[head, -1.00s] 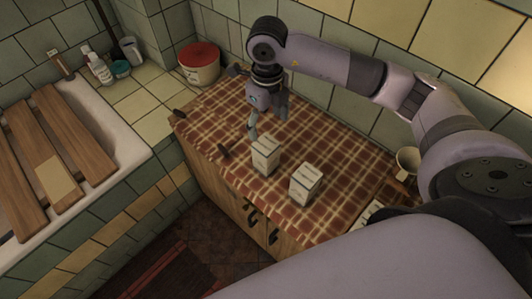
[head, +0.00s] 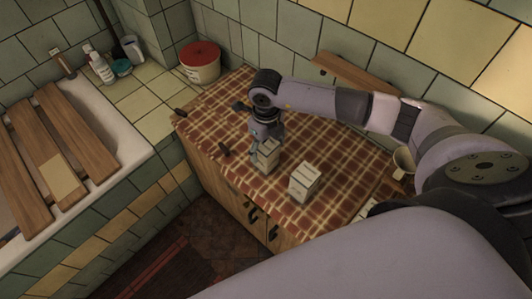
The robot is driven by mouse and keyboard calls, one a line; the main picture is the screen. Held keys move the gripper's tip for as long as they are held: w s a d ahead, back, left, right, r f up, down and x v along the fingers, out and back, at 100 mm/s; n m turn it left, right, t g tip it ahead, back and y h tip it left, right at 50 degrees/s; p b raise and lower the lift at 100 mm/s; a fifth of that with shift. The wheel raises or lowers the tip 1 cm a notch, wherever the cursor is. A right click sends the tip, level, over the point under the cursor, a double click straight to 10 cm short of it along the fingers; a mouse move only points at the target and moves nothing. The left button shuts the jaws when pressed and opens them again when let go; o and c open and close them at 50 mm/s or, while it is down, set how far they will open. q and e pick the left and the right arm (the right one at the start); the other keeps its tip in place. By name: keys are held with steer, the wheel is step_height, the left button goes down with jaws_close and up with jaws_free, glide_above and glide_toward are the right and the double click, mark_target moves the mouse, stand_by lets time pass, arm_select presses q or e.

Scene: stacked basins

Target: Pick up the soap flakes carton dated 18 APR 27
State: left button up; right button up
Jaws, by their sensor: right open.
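Two small white cartons stand upright on a red checked cloth (head: 225,112). The left carton (head: 264,165) is partly hidden by my right gripper (head: 265,150). The right carton (head: 304,183) stands free, a short way to the right and nearer to me. My right gripper points down with its open fingers at the upper part of the left carton. I cannot tell whether the fingers touch it. The print on both cartons is too small to read, so I cannot tell which is dated 18 APR 27. My left gripper is not in view.
A cream tub with a red lid (head: 200,63) stands behind the cloth at the back left. A wooden board (head: 350,72) leans at the tiled wall. A bathtub with wooden slats (head: 75,134) is at the left.

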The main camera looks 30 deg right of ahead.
steer(key=shift+c, duration=0.2)
steer(key=shift+r, duration=0.1)
steer(key=c, duration=1.4)
steer(key=shift+r, duration=0.1)
